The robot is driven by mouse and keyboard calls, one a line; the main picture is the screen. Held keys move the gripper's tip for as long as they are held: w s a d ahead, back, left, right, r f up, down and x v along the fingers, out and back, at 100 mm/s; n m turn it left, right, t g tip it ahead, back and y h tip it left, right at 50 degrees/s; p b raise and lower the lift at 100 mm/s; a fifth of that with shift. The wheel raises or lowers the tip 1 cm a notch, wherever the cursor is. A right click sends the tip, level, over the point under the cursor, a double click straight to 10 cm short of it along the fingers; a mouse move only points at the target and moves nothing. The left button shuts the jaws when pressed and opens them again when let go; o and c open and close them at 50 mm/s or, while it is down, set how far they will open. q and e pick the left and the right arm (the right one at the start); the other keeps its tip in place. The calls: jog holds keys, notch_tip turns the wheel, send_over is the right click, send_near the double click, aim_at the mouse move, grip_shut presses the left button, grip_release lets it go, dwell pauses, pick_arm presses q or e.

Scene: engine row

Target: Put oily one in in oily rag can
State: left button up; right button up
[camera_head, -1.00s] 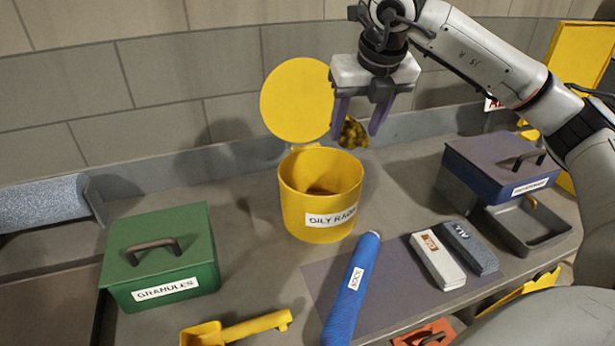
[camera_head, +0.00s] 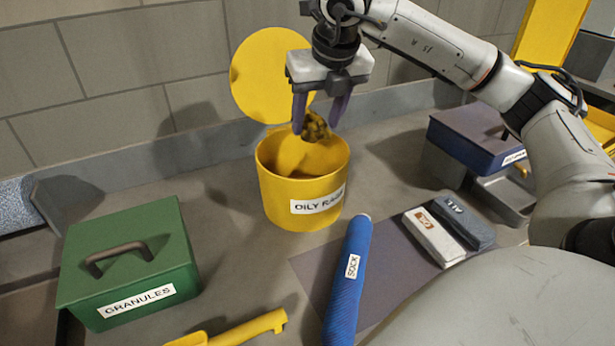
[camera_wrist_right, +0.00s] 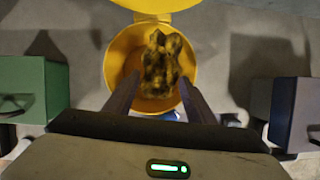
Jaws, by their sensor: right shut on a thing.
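A crumpled yellow rag with dark stains (camera_head: 316,127) hangs between the purple fingers of my right gripper (camera_head: 321,117), which is shut on it. The yellow can labelled OILY RAGS (camera_head: 280,205) stands upright on the bench with its round yellow lid (camera_head: 262,75) raised behind it. In the head view the rag is over the can's opening. In the right wrist view the rag (camera_wrist_right: 162,65) lies in front of the can's round mouth (camera_wrist_right: 117,60), and the fingers show on either side. My left gripper is not in view.
A green GRANULES box (camera_head: 130,260) stands at left. A yellow scoop (camera_head: 240,330), a blue SOCK roll (camera_head: 350,280) and two labelled blocks, white (camera_head: 433,240) and grey (camera_head: 460,225), lie in front. A dark blue box (camera_head: 475,140) stands at right.

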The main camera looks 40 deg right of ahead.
jog(key=o, duration=1.1)
jog(key=p+v, duration=0.1)
jog(key=v, duration=0.9)
jog(key=shift+s+r, duration=0.1)
